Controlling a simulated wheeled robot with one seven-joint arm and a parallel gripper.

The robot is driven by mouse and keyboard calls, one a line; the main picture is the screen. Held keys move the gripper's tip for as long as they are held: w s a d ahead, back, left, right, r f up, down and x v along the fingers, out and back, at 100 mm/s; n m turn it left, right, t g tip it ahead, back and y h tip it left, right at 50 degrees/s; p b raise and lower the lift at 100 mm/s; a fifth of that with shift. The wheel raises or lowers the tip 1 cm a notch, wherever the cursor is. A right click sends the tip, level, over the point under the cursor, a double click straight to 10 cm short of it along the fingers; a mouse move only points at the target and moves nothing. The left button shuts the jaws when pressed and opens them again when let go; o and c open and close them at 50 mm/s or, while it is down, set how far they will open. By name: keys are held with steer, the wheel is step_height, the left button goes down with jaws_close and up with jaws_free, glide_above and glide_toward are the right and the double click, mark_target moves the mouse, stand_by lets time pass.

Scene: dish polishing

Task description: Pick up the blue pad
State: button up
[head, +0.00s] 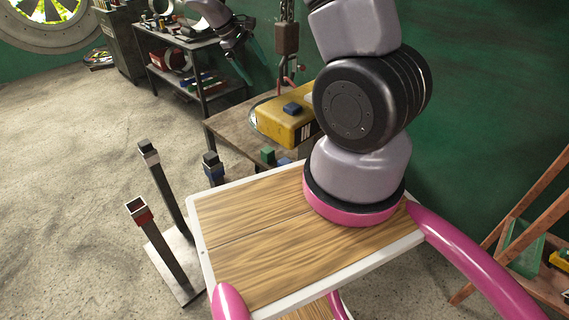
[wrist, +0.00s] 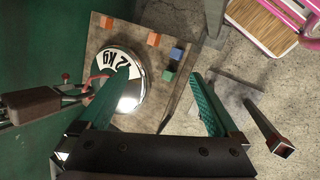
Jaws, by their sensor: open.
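A small blue block (head: 284,161), which may be the blue pad, lies on the low worktable beside a green block (head: 268,155). In the wrist view the blue block (wrist: 176,53) sits near the table's edge, next to the green block (wrist: 168,75). A dark blue block (head: 292,108) also sits on top of a yellow box; I cannot tell which is the pad. My gripper (head: 257,72) has its teal fingers apart and hangs in the air at the back. In the wrist view my gripper (wrist: 158,80) is empty, with the blocks beyond and between its fingers.
A round silver object (wrist: 124,97) with a white lettered face is by the left finger. Orange blocks (wrist: 106,22) lie on the table (wrist: 135,33). Upright posts with red (head: 139,207), white (head: 149,149) and blue (head: 212,160) tops stand on the floor. A shelf (head: 190,65) stands behind.

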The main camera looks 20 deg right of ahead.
steer(key=w+f+n+t+h, duration=0.15)
steer(key=f+n, duration=0.25)
steer(key=f, duration=0.7)
steer(key=w+f+n+g+h, duration=0.1)
steer(key=w+f+n+h, duration=0.2)
steer(key=f, duration=0.8)
steer(key=n+t+h, duration=0.2)
steer(key=n+t, duration=0.2)
steer(key=n, duration=0.5)
glide_toward(284, 161)
steer(key=x, duration=1)
steer(key=shift+d+f, duration=0.15)
steer(key=shift+c, duration=0.3)
jaws_close()
